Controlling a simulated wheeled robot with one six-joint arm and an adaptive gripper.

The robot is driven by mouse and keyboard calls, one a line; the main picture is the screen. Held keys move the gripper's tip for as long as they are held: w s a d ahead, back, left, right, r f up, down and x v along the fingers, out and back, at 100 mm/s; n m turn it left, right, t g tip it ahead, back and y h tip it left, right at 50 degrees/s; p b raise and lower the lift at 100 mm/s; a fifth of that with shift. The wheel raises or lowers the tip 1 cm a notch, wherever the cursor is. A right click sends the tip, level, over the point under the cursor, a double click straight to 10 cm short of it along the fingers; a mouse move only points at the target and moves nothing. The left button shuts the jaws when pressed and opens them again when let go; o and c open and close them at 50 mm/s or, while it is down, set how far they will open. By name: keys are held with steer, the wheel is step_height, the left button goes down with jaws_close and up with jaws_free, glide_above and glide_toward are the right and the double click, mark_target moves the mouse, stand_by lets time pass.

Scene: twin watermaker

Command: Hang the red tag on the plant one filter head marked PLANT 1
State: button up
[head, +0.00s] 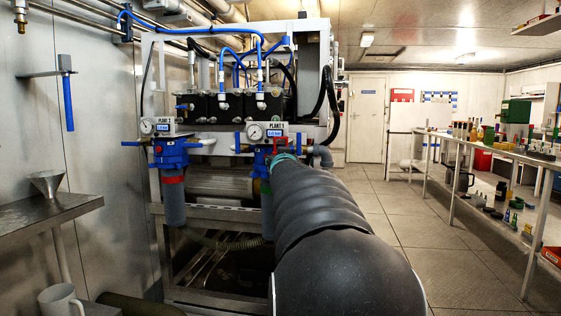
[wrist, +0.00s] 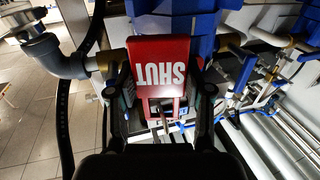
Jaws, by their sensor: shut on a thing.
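The red tag (wrist: 158,72), lettered SHUT and upside down in the wrist view, sits between the fingers of my gripper (wrist: 160,104), which is shut on it. Behind and above the tag there is the blue filter head (wrist: 218,45). In the head view the filter head marked PLANT 1 (head: 258,157) carries a round gauge and a white label (head: 266,127). My arm reaches up to its right side and hides my gripper and part of the housing. A small red patch shows just past my arm's end. I cannot tell whether the tag touches the filter head.
A second blue filter head (head: 170,152) with a gauge stands to the left. A grey pipe elbow (wrist: 45,52) and a dark hose (wrist: 66,120) are close to my gripper. A steel shelf (head: 50,215) is at left. A long bench (head: 490,150) is at right, with clear floor before it.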

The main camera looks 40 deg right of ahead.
stand_by(0.4)
steer(key=o, duration=1)
